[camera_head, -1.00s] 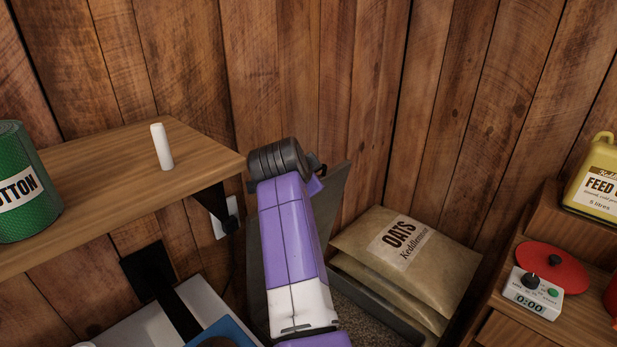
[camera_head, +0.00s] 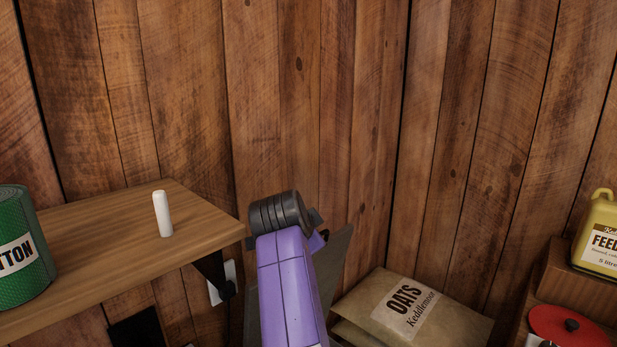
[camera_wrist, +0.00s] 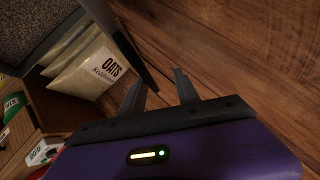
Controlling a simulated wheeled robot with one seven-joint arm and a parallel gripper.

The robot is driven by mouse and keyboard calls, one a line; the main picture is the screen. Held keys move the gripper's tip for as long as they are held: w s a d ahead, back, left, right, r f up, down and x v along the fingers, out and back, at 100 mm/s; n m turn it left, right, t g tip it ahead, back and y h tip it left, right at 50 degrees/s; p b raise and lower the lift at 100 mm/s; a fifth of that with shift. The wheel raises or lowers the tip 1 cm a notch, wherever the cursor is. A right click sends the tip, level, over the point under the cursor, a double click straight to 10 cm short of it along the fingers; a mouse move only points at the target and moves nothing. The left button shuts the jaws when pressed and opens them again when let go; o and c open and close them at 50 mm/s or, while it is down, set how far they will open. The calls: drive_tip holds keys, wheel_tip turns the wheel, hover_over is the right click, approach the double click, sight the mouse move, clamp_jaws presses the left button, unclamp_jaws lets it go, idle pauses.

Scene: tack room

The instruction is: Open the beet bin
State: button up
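The grey panel of what looks like the bin's raised lid (camera_head: 342,262) stands tilted up near the wall, partly behind my arm in the head view. The wrist view shows the bin's brown granular contents (camera_wrist: 32,22) uncovered at the upper left, with a grey rim (camera_wrist: 58,48) beside them. A dark panel (camera_wrist: 122,38), probably the lid, slants just left of my gripper (camera_wrist: 159,77). The gripper's two fingers are apart with nothing between them. I cannot tell whether a finger touches the panel. My arm hides the gripper in the head view. No beet label shows.
Oats sacks (camera_head: 405,308) lie stacked right of the lid. A wooden shelf (camera_head: 110,245) at left carries a green tin (camera_head: 20,275) and a white stick (camera_head: 162,214). At right are a yellow feed jug (camera_head: 598,240) and a red lid (camera_head: 570,328). Plank walls close the back.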

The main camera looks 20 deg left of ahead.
wheel_tip(320, 180, up, 18)
drive_tip(key=b, duration=0.1)
drive_tip(key=shift+a+r+b, duration=0.15)
drive_tip(key=shift+r+b, duration=0.1)
drive_tip(key=shift+b, duration=0.15)
